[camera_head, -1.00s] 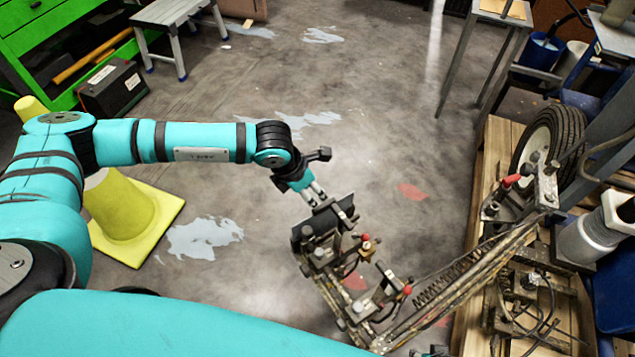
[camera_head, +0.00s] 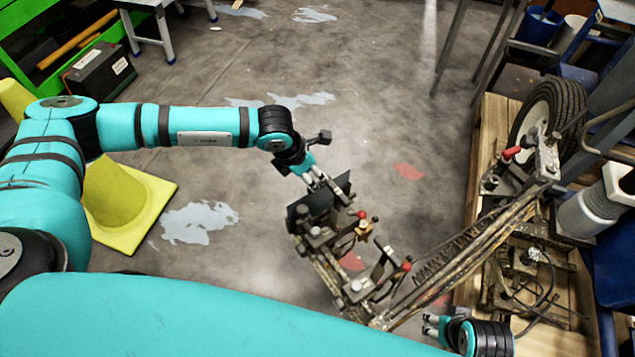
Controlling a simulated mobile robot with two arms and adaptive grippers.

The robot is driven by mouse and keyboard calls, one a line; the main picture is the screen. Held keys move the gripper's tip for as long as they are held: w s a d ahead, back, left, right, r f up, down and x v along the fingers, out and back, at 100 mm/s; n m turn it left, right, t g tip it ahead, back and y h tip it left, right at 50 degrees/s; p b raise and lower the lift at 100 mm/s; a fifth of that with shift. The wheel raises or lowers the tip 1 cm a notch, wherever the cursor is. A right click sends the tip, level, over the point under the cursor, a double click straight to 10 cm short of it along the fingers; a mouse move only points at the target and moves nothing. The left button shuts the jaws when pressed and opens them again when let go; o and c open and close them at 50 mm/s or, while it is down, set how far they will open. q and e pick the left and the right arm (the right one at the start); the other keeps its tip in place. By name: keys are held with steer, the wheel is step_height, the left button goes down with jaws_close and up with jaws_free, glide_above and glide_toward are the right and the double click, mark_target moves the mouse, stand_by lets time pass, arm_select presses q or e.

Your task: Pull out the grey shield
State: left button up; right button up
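The grey shield (camera_head: 304,207) looks like a dark flat plate, tilted, at the far end of the line striper's metal arm (camera_head: 335,278). My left gripper (camera_head: 319,183) reaches down to the shield's upper edge, with its fingers close together there. Whether they are closed on the plate or only beside it cannot be made out. My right gripper (camera_head: 428,325) is low in the picture, right of the metal arm. Its fingers are apart with nothing visible between them.
The line striper's frame with a black wheel (camera_head: 574,98) stands on a wooden pallet (camera_head: 488,135) at the right. A yellow cone (camera_head: 120,205) stands at the left. Floor beyond the shield is clear.

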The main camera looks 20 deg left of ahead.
mark_target(318, 182)
arm_select(q)
steer(key=b+x, duration=0.3)
steer(key=x, duration=0.1)
steer(key=shift+f, duration=0.1)
steer(key=shift+w+d+f+b, duration=0.15)
steer(key=shift+f+b, duration=0.4)
steer(key=shift+b, duration=0.2)
arm_select(e)
step_height(318, 182, up, 6)
steer(key=w+t, duration=0.2)
steer(key=shift+w+a+r, duration=0.15)
steer(key=shift+a, duration=0.25)
steer(key=shift+w+t+y, duration=0.2)
steer(key=shift+t+y, duration=0.1)
steer(key=shift+t, duration=0.1)
arm_select(q)
jaws_close()
arm_select(e)
steer(key=shift+w+a+r, duration=0.1)
steer(key=shift+w+r, duration=0.05)
steer(key=shift+w, duration=0.05)
